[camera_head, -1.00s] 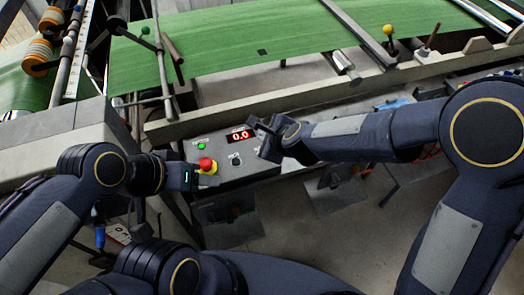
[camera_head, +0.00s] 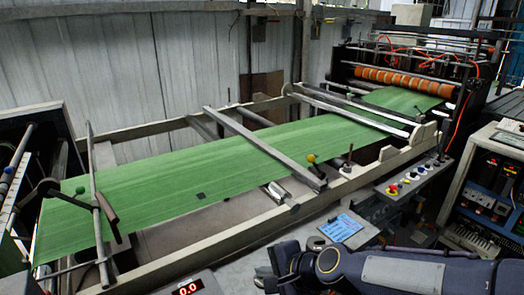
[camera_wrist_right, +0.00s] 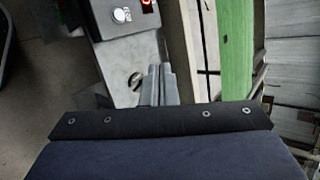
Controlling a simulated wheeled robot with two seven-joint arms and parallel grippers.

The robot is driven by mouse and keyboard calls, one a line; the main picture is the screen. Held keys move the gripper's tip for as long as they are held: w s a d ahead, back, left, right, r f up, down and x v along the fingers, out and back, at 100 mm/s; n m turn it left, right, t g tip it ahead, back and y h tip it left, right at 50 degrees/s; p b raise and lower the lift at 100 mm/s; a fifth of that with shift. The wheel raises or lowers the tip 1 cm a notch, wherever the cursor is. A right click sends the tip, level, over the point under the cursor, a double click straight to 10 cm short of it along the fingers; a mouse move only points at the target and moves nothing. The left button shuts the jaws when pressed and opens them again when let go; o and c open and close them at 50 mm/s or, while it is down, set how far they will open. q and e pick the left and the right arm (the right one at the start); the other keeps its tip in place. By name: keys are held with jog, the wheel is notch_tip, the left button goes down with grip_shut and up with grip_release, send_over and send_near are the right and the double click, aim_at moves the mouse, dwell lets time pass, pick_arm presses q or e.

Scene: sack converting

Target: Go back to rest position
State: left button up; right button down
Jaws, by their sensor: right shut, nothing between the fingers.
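My right gripper (camera_head: 270,266) is at the bottom middle of the head view, with its forearm coming in from the right. In the right wrist view its two grey fingers (camera_wrist_right: 158,85) are together, with nothing between them. The grey control box (camera_head: 208,283) with a red 0.0 display (camera_head: 187,287) is cut off by the bottom edge, left of the gripper. In the wrist view, part of the box (camera_wrist_right: 128,55) shows beyond the fingers, with a white button (camera_wrist_right: 121,15). My left gripper is out of view.
The green sack web (camera_head: 220,170) runs across the machine frame (camera_head: 270,225) behind the gripper. A blue panel (camera_head: 341,228), a second control box with buttons (camera_head: 405,182) and an equipment cabinet (camera_head: 485,185) stand to the right. A grey wall closes the back.

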jog(key=s+d+n+h, duration=0.4)
jog(key=s+d+n, duration=0.5)
jog(key=s+d, duration=1)
jog(key=shift+d+n+g, duration=0.3)
jog(key=shift+d+n, duration=0.1)
jog(key=shift+d, duration=0.1)
